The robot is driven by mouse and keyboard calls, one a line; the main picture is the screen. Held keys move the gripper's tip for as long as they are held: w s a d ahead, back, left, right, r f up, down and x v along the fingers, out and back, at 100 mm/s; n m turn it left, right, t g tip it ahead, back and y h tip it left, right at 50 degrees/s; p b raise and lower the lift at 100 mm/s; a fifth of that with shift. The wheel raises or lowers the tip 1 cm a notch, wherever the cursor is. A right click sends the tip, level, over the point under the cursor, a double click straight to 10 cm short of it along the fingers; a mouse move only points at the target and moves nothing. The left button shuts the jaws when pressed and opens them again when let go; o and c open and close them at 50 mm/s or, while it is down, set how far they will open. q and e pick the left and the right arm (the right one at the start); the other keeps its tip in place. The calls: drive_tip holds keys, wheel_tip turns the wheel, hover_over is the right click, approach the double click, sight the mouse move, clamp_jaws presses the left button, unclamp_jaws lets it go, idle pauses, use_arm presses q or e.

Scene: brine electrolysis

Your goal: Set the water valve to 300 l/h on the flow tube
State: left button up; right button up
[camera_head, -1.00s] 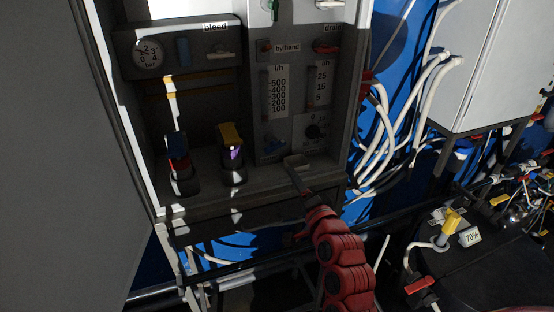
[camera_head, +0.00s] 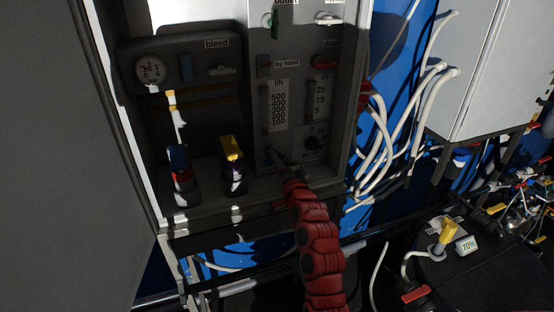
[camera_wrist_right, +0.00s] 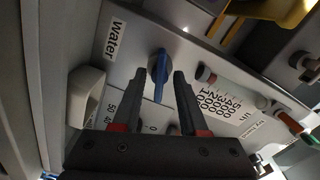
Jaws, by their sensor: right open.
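The water valve's blue handle (camera_wrist_right: 160,76) stands on a grey panel beside the label "water" in the right wrist view. My right gripper (camera_wrist_right: 160,74) is open, with one finger on each side of the blue handle. I cannot tell whether either finger touches it. In the head view my right gripper (camera_head: 280,157) is at the lower part of the panel and largely hides the valve. The flow tube's l/h scale (camera_head: 279,106), marked 100 to 500, is above it. I cannot read the float's level. My left gripper is not in view.
A yellow-topped part (camera_head: 231,149) and a blue-topped part (camera_head: 178,158) stand on the ledge at left. White hoses (camera_head: 381,140) hang right of the cabinet. A pale rounded part (camera_wrist_right: 86,95) is near my gripper.

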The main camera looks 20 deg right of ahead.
drive_tip(key=shift+w, duration=0.1)
clamp_jaws()
drive_tip(key=shift+f, duration=0.1)
idle(0.3)
drive_tip(key=shift+b, duration=0.45)
drive_tip(key=n+b, duration=0.2)
drive_tip(key=b, duration=0.2)
drive_tip(key=n+b, duration=0.2)
drive_tip(key=b, duration=0.2)
drive_tip(key=n+b, duration=0.2)
drive_tip(key=b, duration=0.3)
drive_tip(key=shift+f+n, duration=0.25)
drive_tip(key=shift+n, duration=0.05)
drive_tip(key=shift+r+n+b, duration=0.25)
drive_tip(key=shift+n+b, duration=0.45)
drive_tip(key=shift+b, duration=0.15)
